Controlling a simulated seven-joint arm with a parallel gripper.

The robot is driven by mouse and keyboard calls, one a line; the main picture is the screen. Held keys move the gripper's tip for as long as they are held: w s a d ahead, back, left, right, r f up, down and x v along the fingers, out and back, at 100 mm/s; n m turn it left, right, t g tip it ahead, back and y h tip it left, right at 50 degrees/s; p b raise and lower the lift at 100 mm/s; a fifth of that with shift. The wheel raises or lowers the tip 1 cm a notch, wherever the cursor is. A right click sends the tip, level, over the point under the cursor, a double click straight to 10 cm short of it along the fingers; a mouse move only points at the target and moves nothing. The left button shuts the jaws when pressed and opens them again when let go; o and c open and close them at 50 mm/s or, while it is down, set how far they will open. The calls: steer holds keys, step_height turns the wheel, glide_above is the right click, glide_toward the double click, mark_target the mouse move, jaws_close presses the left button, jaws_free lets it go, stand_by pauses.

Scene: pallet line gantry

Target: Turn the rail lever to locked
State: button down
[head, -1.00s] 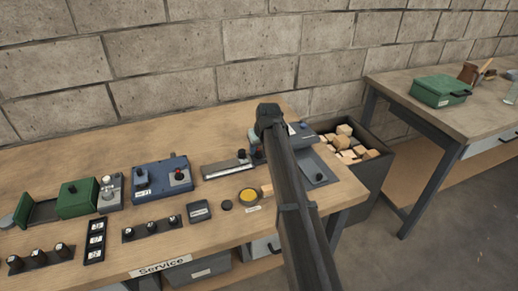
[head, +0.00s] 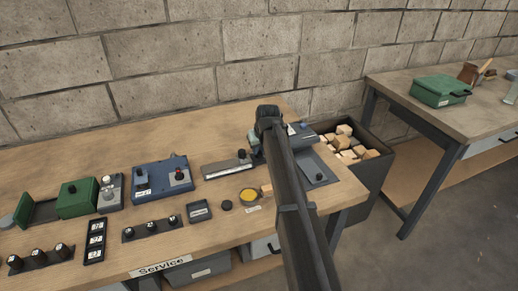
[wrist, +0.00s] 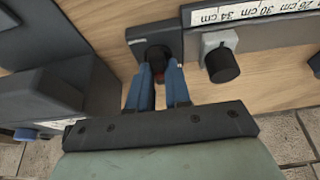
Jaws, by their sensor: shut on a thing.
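The rail lever (wrist: 157,51) is a dark knob with a bit of red, on a small black base plate at the end of the measuring rail. In the wrist view my gripper (wrist: 160,72) has its two blue fingers shut on it, one on either side. The fingers hide much of the lever, so I cannot read its angle or any marking. In the head view my gripper (head: 256,150) is low over the bench at the rail's right end, mostly covered by my arm, and the lever is hidden.
The rail (head: 222,169) carries a slider with a black knob (wrist: 223,66) close to the right of my fingers in the wrist view. A dark grey housing (wrist: 60,95) stands close on the left. A blue box (head: 155,182) and a yellow button (head: 248,195) are on the bench.

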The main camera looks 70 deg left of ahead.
steer(key=shift+m, duration=0.3)
steer(key=m+t, duration=0.2)
steer(key=m, duration=0.2)
steer(key=shift+s, duration=0.15)
steer(key=m, duration=0.2)
steer(key=m+t+h, duration=0.1)
steer(key=m, duration=0.2)
steer(key=shift+s+a, duration=0.1)
steer(key=shift+a, duration=0.1)
steer(key=m+t+h, duration=0.1)
steer(key=m, duration=0.3)
steer(key=shift+a+h, duration=0.1)
steer(key=shift+h, duration=0.3)
steer(key=shift+m+h, duration=0.8)
steer(key=shift+m, duration=1.3)
steer(key=shift+s, duration=0.1)
steer(key=c, duration=1.1)
jaws_free()
steer(key=shift+o, duration=0.2)
